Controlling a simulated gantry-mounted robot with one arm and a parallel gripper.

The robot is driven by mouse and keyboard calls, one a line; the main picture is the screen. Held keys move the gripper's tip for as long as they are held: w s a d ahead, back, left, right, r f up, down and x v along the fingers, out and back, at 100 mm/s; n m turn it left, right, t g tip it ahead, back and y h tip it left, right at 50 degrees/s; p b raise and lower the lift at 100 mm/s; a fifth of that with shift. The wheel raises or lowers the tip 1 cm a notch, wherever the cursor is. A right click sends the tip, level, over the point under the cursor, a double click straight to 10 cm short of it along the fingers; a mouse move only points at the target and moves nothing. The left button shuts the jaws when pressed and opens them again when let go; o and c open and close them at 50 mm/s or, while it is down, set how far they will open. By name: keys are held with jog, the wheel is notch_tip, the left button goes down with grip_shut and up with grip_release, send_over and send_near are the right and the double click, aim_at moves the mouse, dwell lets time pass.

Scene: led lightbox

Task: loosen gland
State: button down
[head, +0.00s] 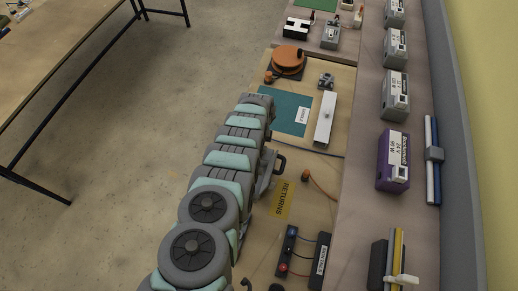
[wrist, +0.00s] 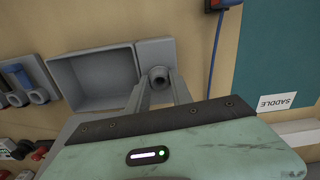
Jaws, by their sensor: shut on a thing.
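In the wrist view, a small grey round gland (wrist: 158,74) with a dark opening sits at the lower edge of a grey block at the corner of a grey open box (wrist: 95,78). My gripper (wrist: 160,84) has its two grey fingers on either side of the gland and is shut on it. The gripper body hides the lower part of the box. In the head view my arm covers this spot, and the gland cannot be made out there.
A teal mat labelled SADDLE (head: 285,108) lies close by, with a white bar (head: 325,118) beside it. A blue cable (wrist: 215,50) runs right of the box. Blue and grey parts (wrist: 20,83) are at left. A row of power supplies (head: 393,160) stands along the right.

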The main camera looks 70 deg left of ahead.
jog(key=n, duration=0.3)
jog(key=shift+n, duration=1.9)
jog(key=shift+f+n+b, duration=0.1)
jog(key=shift+n+b, duration=0.5)
jog(key=shift+n, duration=1.1)
jog(key=c, duration=1.1)
grip_release()
jog(key=shift+o, duration=0.2)
